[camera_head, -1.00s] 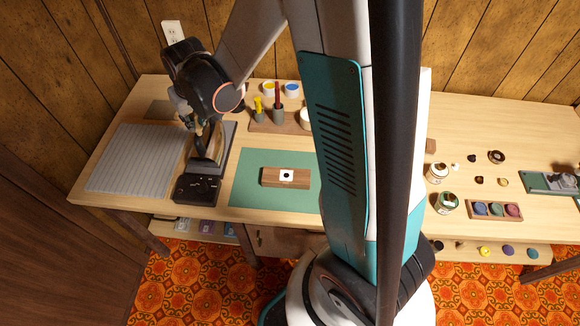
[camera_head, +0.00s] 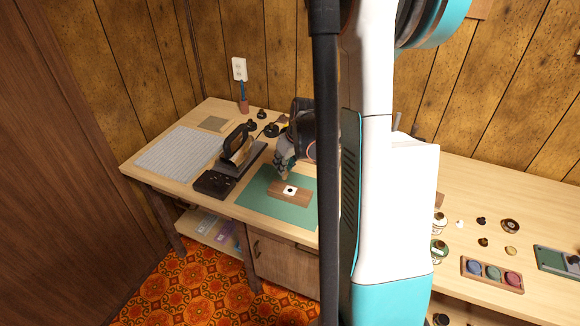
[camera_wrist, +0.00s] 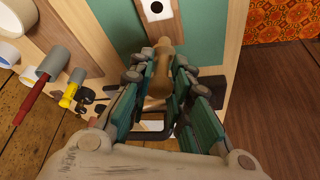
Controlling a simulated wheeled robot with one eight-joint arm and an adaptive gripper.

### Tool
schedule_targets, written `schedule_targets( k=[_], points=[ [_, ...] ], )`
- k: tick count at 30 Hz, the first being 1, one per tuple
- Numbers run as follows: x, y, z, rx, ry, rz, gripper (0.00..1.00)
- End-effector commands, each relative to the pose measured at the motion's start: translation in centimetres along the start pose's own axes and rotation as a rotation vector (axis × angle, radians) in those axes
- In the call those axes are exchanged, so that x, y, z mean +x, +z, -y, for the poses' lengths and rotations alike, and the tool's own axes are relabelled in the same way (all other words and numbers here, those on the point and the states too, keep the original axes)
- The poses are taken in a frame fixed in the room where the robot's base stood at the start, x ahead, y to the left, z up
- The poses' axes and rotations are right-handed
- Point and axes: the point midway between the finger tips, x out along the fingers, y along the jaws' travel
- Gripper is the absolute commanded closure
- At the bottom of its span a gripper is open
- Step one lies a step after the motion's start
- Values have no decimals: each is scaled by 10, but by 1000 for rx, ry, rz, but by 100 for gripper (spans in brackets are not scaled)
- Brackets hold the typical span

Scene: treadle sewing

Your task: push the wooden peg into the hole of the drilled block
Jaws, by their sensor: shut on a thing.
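The drilled block (camera_head: 281,195) is a brown wooden block with a white patch around a dark hole, lying on the green mat (camera_head: 258,199). In the wrist view the block (camera_wrist: 172,30) shows at the top, its hole facing the camera. My gripper (camera_wrist: 162,70) is shut on the wooden peg (camera_wrist: 157,84), a light turned piece whose tip points toward the block. The peg tip appears apart from the hole. In the head view my gripper (camera_head: 284,170) is above the mat, just behind the block; the peg is hard to make out there.
A dark stand with a black base (camera_head: 214,184) is left of the mat, with a grey ribbed mat (camera_head: 180,152) beyond. In the wrist view, cups with a red-handled tool (camera_wrist: 36,94) and a yellow one (camera_wrist: 69,95) stand left. My arm hides the table's middle.

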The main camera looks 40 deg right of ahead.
Motion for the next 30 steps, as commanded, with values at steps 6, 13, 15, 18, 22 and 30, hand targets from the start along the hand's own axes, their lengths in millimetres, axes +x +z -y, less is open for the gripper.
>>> schedule_targets(
  k=[6,13,15,18,22,30],
  points=[
    [1,10,-18,4,2,-5,93],
    [8,13,-18,3,2,-4,93],
    [12,14,-17,3,2,-4,93],
    [18,17,-17,3,2,-4,93],
    [27,20,-17,3,2,-4,93],
    [45,28,-17,3,2,-4,93]
  ],
)
